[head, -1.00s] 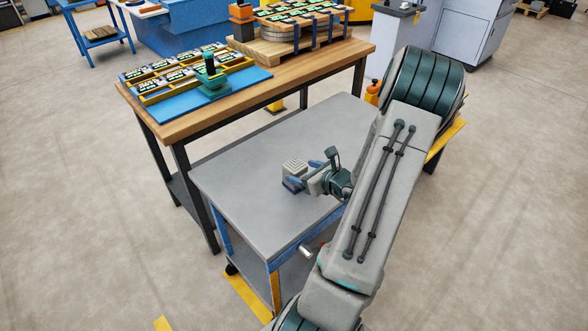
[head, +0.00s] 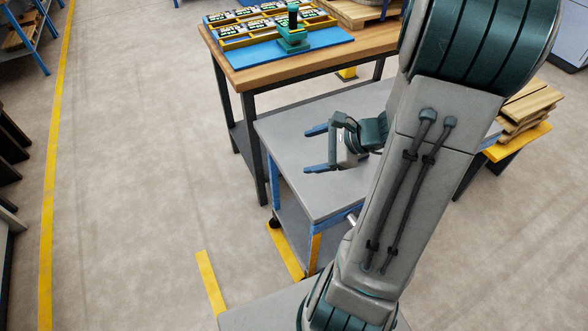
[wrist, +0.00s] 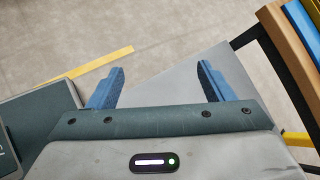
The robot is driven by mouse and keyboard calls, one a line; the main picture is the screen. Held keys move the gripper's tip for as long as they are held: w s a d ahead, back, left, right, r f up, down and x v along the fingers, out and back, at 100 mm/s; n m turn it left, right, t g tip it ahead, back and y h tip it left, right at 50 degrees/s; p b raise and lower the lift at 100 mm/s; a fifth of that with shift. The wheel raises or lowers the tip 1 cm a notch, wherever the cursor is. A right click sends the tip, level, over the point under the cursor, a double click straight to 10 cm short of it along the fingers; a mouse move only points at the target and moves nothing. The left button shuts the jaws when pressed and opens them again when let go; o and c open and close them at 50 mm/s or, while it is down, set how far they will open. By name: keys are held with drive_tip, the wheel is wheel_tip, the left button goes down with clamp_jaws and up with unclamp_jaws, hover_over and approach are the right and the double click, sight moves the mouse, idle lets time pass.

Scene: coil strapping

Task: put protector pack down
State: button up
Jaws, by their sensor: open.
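My gripper (head: 310,150) is open and empty, with its two blue fingers apart. In the head view it points left above the grey cart top (head: 305,190), near its left edge. The open fingers also show in the wrist view (wrist: 161,72), with the cart top (wrist: 180,85) and floor beyond them and nothing between them. The protector pack is not visible in either current view. My wrist and arm cover part of the cart top and may hide it.
Behind the cart stands a wooden-topped bench (head: 345,55) holding a blue mat (head: 245,57), yellow-edged trays of packs and a green hand tool (head: 292,35). Wooden boards (head: 525,105) lie on a yellow stand at right.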

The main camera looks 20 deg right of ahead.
drive_tip(key=s+a+r+n+g+h, duration=0.4)
drive_tip(key=s+a+r+n+h, duration=0.3)
drive_tip(key=n, duration=1.3)
drive_tip(key=shift+s+a+r+n+h, duration=0.35)
drive_tip(key=shift+s+a+r, duration=0.55)
drive_tip(key=shift+s+a, duration=0.8)
drive_tip(key=shift+s+d, duration=0.15)
drive_tip(key=shift+r+p, duration=0.4)
drive_tip(key=shift+r, duration=0.05)
